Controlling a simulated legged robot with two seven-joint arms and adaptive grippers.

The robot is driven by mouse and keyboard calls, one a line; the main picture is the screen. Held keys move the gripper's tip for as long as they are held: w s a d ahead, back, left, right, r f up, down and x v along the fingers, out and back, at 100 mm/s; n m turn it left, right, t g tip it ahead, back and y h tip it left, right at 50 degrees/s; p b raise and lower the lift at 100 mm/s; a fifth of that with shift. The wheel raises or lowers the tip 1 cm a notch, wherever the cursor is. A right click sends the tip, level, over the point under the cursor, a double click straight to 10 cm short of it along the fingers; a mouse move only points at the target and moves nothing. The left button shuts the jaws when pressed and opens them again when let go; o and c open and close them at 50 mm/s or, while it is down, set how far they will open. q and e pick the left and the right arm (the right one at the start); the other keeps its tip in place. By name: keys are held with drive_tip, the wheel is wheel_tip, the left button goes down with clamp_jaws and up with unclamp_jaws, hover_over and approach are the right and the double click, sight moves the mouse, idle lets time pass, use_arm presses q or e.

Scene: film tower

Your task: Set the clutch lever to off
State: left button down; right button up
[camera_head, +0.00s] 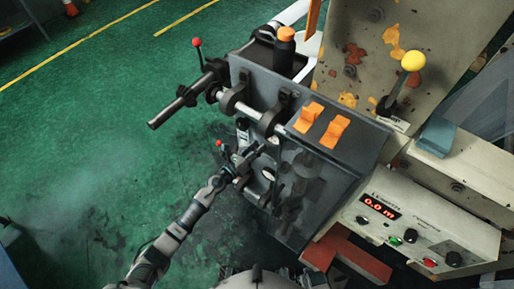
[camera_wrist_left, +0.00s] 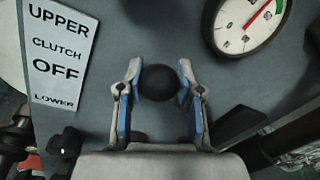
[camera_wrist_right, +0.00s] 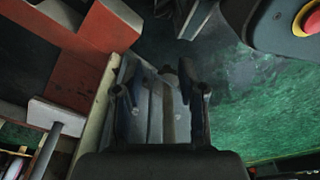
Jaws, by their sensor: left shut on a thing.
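In the left wrist view a round black knob (camera_wrist_left: 158,82) sits between the fingers of my left gripper (camera_wrist_left: 160,88), which is shut on it. A white label plate (camera_wrist_left: 60,55) reading UPPER, CLUTCH, OFF, LOWER is to the left of the knob. In the head view my left gripper (camera_head: 243,165) is at the left face of the grey machine housing (camera_head: 325,165); the knob and lever shaft are hard to make out there. My right gripper (camera_wrist_right: 160,95) shows in the right wrist view with its fingers apart and no object clearly held.
A dial gauge (camera_wrist_left: 245,22) is right of the knob. A red-knobbed lever (camera_head: 219,143) is close to my left gripper. Another red-knobbed lever (camera_head: 196,43), a yellow-knobbed lever (camera_head: 412,62) and a control box (camera_head: 415,225) reading 0.0 m surround the housing. Green floor (camera_head: 90,120) is open at left.

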use_arm(q)
drive_tip(key=f+b, duration=0.1)
drive_tip(key=f+n+b, duration=0.1)
drive_tip(key=a+f+n+b, duration=0.1)
drive_tip(key=shift+w, duration=0.3)
drive_tip(key=shift+w+a+f+n+t+b, duration=0.1)
drive_tip(key=shift+f+n+t+b, duration=0.05)
drive_tip(key=shift+f+n+b, duration=0.7)
drive_tip(key=shift+w+a+f+n+t+b, duration=0.15)
drive_tip(key=shift+f+n+b, duration=0.45)
drive_tip(key=shift+f+n, duration=0.35)
use_arm(e)
drive_tip(key=w+r, duration=0.4)
drive_tip(key=r, duration=1.2)
drive_tip(key=shift+w+a+t, duration=0.15)
drive_tip(key=shift+t, duration=0.25)
use_arm(q)
drive_tip(key=shift+r, duration=0.2)
drive_tip(key=c, duration=0.7)
unclamp_jaws()
drive_tip(key=shift+f, duration=0.1)
use_arm(e)
drive_tip(key=shift+w, duration=0.1)
use_arm(q)
drive_tip(key=v, duration=1.2)
drive_tip(key=shift+f, duration=0.2)
drive_tip(key=shift+w, duration=0.1)
